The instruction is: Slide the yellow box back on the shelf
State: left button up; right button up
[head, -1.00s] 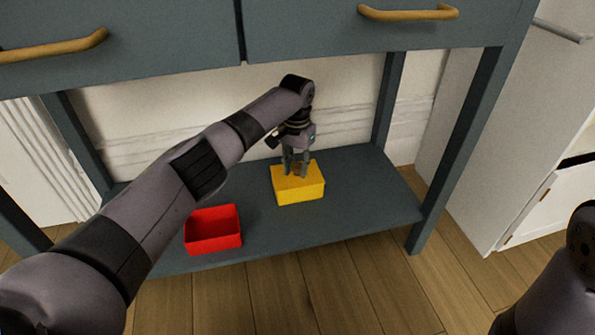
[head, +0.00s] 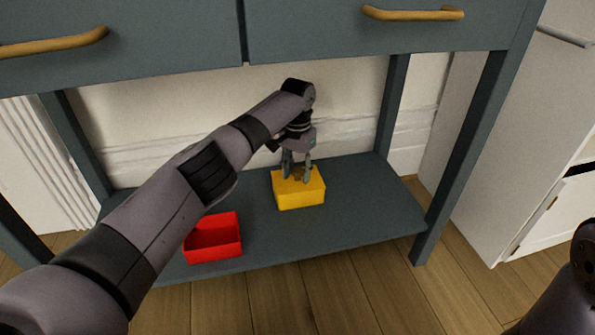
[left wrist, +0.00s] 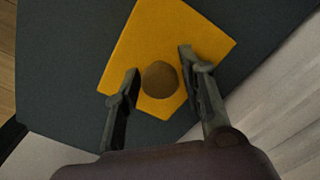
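The yellow box (head: 298,195) sits on the lower grey-blue shelf (head: 362,215), right of the middle and set in from the front edge. My left gripper (head: 297,179) reaches down over its top. In the left wrist view, the yellow box (left wrist: 165,45) has a round brown knob or spot (left wrist: 160,79) on top. The two fingers of my left gripper (left wrist: 160,75) are spread on either side of it, with gaps showing. Whether the fingertips touch the box is hard to tell. My right gripper is out of view; only part of that arm shows at the lower right.
A red open box (head: 213,240) sits on the shelf near the front edge, left of the yellow box and partly behind my left arm. Table legs (head: 470,150) and drawers with a brass handle (head: 413,14) frame the space. Bare shelf lies right of the yellow box.

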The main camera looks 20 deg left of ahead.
aim_at(297, 170)
pick_arm(q)
jog(key=shift+o, duration=1.2)
notch_tip(297, 170, up, 12)
